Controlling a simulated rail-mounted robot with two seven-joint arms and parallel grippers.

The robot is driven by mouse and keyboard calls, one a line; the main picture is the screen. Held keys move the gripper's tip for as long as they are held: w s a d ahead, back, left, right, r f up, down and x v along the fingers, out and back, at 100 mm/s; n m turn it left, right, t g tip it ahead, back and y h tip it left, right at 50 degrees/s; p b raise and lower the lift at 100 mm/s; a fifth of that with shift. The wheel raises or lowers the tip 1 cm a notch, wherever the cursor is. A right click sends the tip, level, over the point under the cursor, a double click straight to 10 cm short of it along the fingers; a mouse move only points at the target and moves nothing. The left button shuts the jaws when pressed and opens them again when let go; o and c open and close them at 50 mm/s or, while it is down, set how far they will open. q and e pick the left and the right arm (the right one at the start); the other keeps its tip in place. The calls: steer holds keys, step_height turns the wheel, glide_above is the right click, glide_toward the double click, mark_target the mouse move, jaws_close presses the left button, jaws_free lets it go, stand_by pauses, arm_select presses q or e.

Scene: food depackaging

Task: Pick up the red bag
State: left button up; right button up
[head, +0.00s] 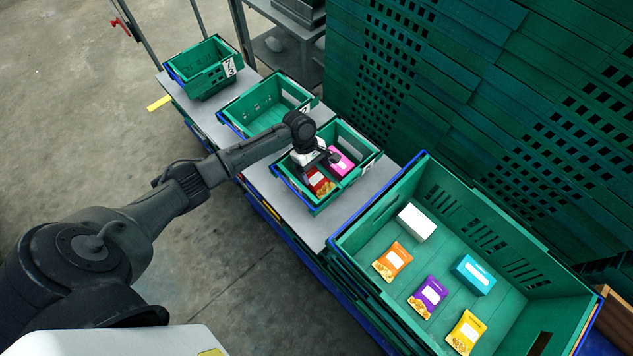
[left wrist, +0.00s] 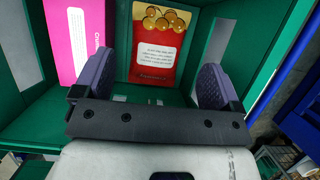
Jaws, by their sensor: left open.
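The red bag (head: 319,182) lies in a small green crate (head: 332,200) beside a pink box (head: 341,161). In the left wrist view the red bag (left wrist: 158,45) shows between and beyond the two fingers, with a white label and round yellow food pictures. The pink box (left wrist: 80,40) stands to its left there. My left gripper (left wrist: 155,85) is open and empty, with one finger on each side of the bag in that view. In the head view the left gripper (head: 318,163) is over the crate and hides part of the bag. My right gripper is not in view.
A large green crate (head: 428,156) at the right holds a white box (head: 416,222), an orange bag (head: 393,261), a purple bag (head: 429,297), a teal box (head: 474,275) and a yellow bag (head: 466,332). Two more green crates (head: 262,104) (head: 205,68) stand further back. Stacked green crates (head: 480,80) wall the right side.

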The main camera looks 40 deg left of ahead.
mark_target(321, 184)
arm_select(q)
steer(key=shift+x, duration=1.15)
steer(key=shift+b+x, duration=1.05)
steer(key=shift+x, duration=1.3)
steer(key=shift+a, duration=0.1)
steer(key=shift+c, duration=0.3)
steer(key=shift+f, duration=0.1)
steer(key=c, duration=0.6)
